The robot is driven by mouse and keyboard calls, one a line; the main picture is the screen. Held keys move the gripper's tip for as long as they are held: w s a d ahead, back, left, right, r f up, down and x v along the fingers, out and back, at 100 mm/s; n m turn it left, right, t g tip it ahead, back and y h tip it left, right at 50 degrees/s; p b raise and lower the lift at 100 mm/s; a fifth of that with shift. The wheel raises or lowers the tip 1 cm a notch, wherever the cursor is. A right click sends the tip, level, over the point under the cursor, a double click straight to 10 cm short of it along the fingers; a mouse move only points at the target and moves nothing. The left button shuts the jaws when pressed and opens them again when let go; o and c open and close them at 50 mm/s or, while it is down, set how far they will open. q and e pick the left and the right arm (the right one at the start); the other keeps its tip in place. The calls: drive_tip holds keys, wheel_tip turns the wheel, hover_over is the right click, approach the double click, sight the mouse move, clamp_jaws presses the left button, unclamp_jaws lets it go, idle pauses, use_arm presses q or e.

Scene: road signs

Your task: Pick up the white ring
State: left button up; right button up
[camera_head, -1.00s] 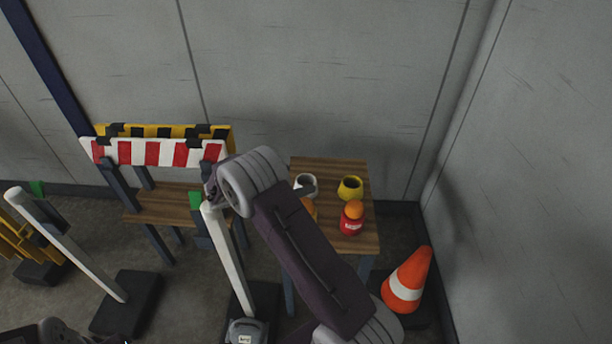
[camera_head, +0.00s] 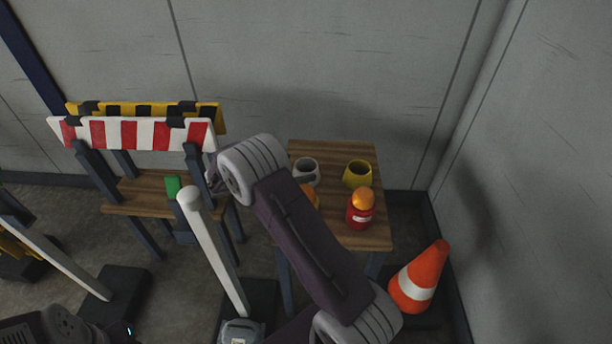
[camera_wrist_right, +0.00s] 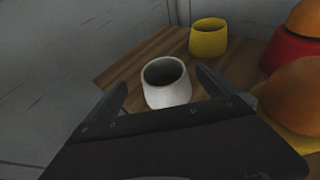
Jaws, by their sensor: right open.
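The white ring (camera_wrist_right: 167,86), a short cup-like band with a dark hollow, stands upright on a small wooden table in the right wrist view. It also shows in the head view (camera_head: 307,169), partly covered by my right arm. My right gripper (camera_wrist_right: 162,80) is open, with one finger on each side of the white ring and nothing held. I cannot tell whether the fingers touch it. In the head view my right arm hides most of this gripper. My left gripper does not show.
A yellow ring (camera_head: 358,173) and a red base with an orange top (camera_head: 360,212) share the wooden table (camera_head: 372,238). Another orange piece (camera_wrist_right: 292,98) is close to the right finger. A cone (camera_head: 420,278), a striped barrier (camera_head: 135,134) and a white post (camera_head: 215,250) stand around.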

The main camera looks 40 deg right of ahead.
sight(315, 165)
drive_tip(key=x, duration=0.2)
drive_tip(key=shift+d+f+b, duration=0.2)
drive_tip(key=shift+b, duration=0.2)
drive_tip(key=x, duration=0.1)
drive_tip(key=b+x, duration=0.2)
drive_tip(key=x, duration=0.1)
drive_tip(key=shift+s+f, duration=0.1)
drive_tip(key=shift+s, duration=0.25)
drive_tip(key=shift+w+d, duration=0.1)
drive_tip(key=shift+d, duration=0.4)
drive_tip(key=shift+a, duration=0.1)
drive_tip(key=shift+c, duration=1)
drive_tip(key=c, duration=1.2)
wheel_tip(315, 165, up, 10)
drive_tip(key=p, duration=0.4)
